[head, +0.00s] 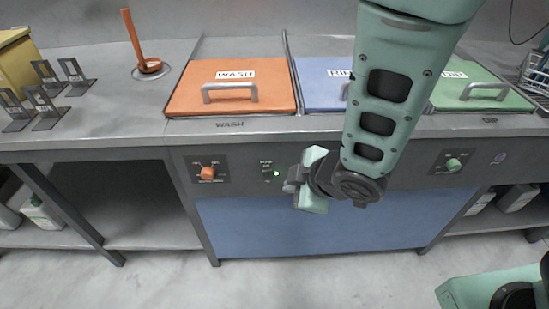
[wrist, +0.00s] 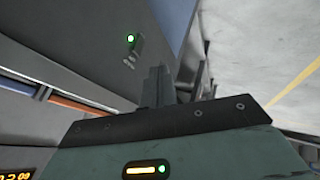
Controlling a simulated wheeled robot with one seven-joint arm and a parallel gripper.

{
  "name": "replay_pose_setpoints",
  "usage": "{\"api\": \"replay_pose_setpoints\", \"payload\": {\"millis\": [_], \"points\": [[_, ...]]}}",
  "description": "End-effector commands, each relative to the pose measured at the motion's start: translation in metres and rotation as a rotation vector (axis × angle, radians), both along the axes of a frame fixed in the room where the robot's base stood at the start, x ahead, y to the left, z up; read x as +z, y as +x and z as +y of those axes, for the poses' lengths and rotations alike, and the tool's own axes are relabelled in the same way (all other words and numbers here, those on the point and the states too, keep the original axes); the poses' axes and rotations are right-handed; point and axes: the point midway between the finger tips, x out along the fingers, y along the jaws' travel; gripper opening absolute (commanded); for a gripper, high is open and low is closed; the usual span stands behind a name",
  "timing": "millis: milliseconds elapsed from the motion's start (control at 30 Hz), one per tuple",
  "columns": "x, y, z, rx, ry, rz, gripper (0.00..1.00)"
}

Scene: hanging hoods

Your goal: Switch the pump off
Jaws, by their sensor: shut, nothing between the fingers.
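The pump switch (head: 266,171) is a small dark switch under a small label on the grey front panel, right of the orange knob. A green light (head: 276,173) glows beside it. In the wrist view the light (wrist: 130,38) glows green next to the small switch plate (wrist: 134,54); the lever's position is too small to tell. My gripper (head: 292,186) is just right of and a little below the switch in the head view, in front of the panel. Its fingers (wrist: 156,84) are shut and empty, and appear apart from the switch.
An orange knob (head: 207,173) sits left on the panel and a green knob (head: 453,165) right. Above are the orange WASH lid (head: 240,78), a blue lid (head: 322,92) and a green lid (head: 490,97) with handles. A blue panel (head: 300,232) lies below. The floor in front is clear.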

Motion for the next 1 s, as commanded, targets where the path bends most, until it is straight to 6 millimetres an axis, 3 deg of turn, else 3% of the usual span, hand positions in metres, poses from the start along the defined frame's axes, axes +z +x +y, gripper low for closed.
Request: {"api": "replay_pose_setpoints", "payload": {"millis": [167,633,800,1000], "points": [[-0.012,0.007,0.005,0.000,-0.002,0.001,0.00],[-0.082,0.051,0.038,0.001,-0.002,0.002,0.00],[-0.074,0.077,0.036,-0.003,0.001,-0.001,0.00],[-0.073,0.088,0.036,-0.001,0.000,0.002,0.00]]}}
